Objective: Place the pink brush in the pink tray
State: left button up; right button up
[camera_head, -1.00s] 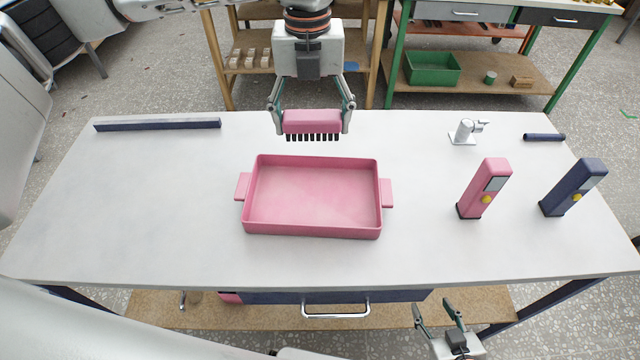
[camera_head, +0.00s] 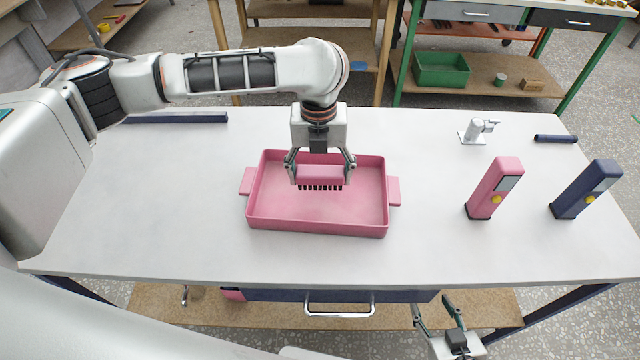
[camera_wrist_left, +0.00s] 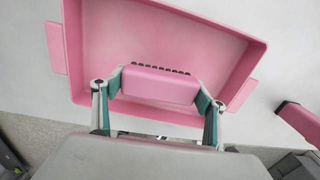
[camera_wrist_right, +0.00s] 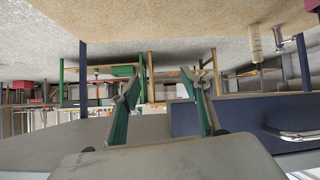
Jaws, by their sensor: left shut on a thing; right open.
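The pink brush (camera_head: 320,174), with dark bristles facing down, is held in my left gripper (camera_head: 320,178). The left gripper is shut on it, a finger at each end. In the head view the brush appears over the far half of the pink tray (camera_head: 290,212), inside its outline; whether the bristles touch the tray floor I cannot tell. In the left wrist view the brush (camera_wrist_left: 160,86) overlaps the tray (camera_wrist_left: 110,40), which looks empty otherwise. My right gripper (camera_head: 438,312) is open and empty, below the table's front edge. It also shows in the right wrist view (camera_wrist_right: 160,95).
On the white table (camera_head: 130,220), a pink device (camera_head: 494,188) and a dark blue device (camera_head: 585,188) stand right of the tray. A small white fixture (camera_head: 477,132) and a dark rod (camera_head: 556,139) lie behind them. A dark blue bar (camera_head: 180,118) lies at back left.

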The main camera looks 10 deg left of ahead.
aim_at(320, 185)
pick_arm(q)
jog(key=shift+f, duration=1.8)
jog(key=o, duration=1.4)
jog(key=shift+f, duration=0.15)
jog(key=shift+c, duration=0.2)
notch_tip(320, 185, up, 12)
jog(key=shift+a+r+p, duration=0.1)
jog(key=shift+r+p, duration=0.05)
jog(key=shift+p, duration=0.3)
